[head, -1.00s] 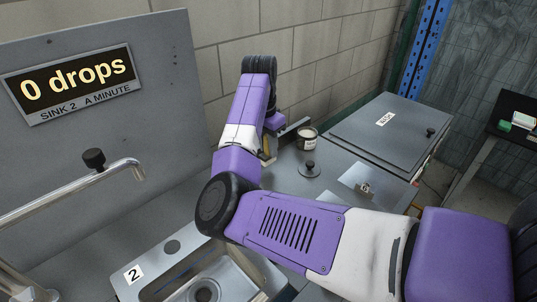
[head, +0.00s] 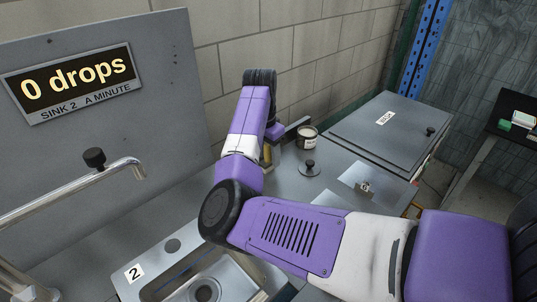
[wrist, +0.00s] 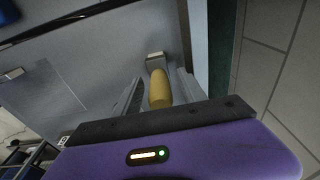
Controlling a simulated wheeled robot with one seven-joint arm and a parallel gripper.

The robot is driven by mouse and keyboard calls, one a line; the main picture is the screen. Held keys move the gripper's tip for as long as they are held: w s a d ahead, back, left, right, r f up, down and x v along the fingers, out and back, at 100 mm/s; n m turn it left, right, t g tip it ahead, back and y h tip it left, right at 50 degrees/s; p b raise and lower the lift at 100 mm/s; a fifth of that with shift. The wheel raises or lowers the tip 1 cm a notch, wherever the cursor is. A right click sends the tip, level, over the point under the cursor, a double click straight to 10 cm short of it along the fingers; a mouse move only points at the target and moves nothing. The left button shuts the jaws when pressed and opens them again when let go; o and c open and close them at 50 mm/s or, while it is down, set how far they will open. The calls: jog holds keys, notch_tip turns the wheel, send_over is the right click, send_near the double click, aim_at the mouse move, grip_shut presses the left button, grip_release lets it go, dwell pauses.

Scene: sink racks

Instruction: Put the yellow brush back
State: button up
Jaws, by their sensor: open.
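The yellow brush (wrist: 160,90) shows in the wrist view as a yellow rounded handle with a grey block (wrist: 155,61) at its far end. My gripper (wrist: 160,79) is open, with one finger on each side of the yellow handle. I cannot tell whether either finger touches it. In the head view a narrow strip of the yellow brush (head: 268,155) shows beside my purple and white arm, near the back wall. The arm hides the rest of it and most of my gripper.
A jar (head: 307,138) and a round knobbed lid (head: 309,168) stand on the counter right of my gripper. A large lidded box (head: 390,135) lies beyond them. Sink 2 (head: 205,285) and its tap (head: 70,190) are in front and left. The block wall is close behind.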

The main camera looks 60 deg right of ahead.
jog(key=r, duration=0.4)
jog(key=a+r, duration=0.1)
jog(key=r, duration=0.7)
jog(key=shift+w+a+r+b, duration=0.1)
jog(key=shift+w+a+b, duration=0.1)
jog(key=shift+b, duration=0.15)
